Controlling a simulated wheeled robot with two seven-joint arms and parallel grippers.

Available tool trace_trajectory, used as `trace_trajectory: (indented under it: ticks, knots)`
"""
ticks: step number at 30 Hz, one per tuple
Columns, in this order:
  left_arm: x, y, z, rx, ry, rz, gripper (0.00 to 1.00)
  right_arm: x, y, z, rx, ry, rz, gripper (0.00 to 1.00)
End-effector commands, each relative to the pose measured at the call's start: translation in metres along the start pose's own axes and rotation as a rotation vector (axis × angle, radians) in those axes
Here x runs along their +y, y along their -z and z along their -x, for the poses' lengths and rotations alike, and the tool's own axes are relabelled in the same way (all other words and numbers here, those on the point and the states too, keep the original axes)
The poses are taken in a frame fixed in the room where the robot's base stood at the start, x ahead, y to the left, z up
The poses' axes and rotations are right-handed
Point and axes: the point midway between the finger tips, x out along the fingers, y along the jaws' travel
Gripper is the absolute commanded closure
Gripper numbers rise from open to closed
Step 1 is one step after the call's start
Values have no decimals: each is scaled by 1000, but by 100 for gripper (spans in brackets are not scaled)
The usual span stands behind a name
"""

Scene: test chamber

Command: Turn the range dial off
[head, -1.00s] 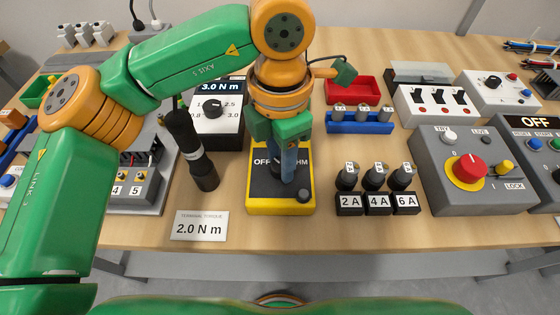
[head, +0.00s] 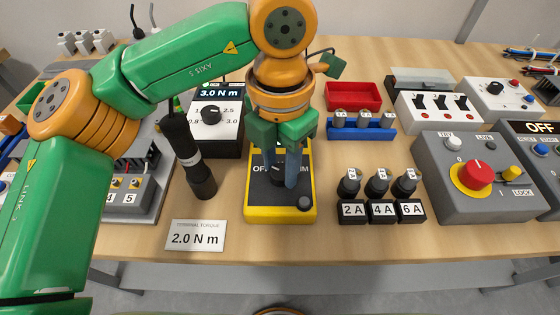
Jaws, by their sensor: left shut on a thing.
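The yellow-framed meter (head: 281,215) with a dark face lies on the bench in the middle of the head view. Its range dial (head: 278,174) is a dark knob, mostly hidden between my fingers. Part of an "OFF" label shows left of the fingers and the end of another label, "M", to the right. My left gripper (head: 280,178) points down over the meter, with its two blue-grey fingers side by side and shut on the dial. The dial's pointer is too hidden to read. My right gripper is not in view.
A black torque driver (head: 190,160) stands tilted just left of the meter, before a dial box (head: 216,130) reading 3.0 N m. A "2.0 N m" card (head: 195,236) lies in front. Several fuse holders (head: 380,210) and a grey emergency-stop box (head: 480,205) are right.

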Motion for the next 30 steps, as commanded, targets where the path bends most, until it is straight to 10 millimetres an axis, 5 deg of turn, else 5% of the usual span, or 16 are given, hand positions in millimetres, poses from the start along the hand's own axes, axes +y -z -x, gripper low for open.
trace_trajectory:
  ticks: [3,4,7,16,24,30]
  knots:
    - [0,0,0,0,0,1,100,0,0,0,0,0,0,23]
    - [0,0,0,-1,0,1,50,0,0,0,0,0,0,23]
    - [0,0,0,-1,0,1,28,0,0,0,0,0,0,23]
    - [0,0,4,-2,-1,1,28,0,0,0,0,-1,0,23]
    - [0,-1,60,-3,-2,2,28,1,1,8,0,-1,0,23]
    - [0,0,72,-1,-1,0,28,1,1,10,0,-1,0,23]
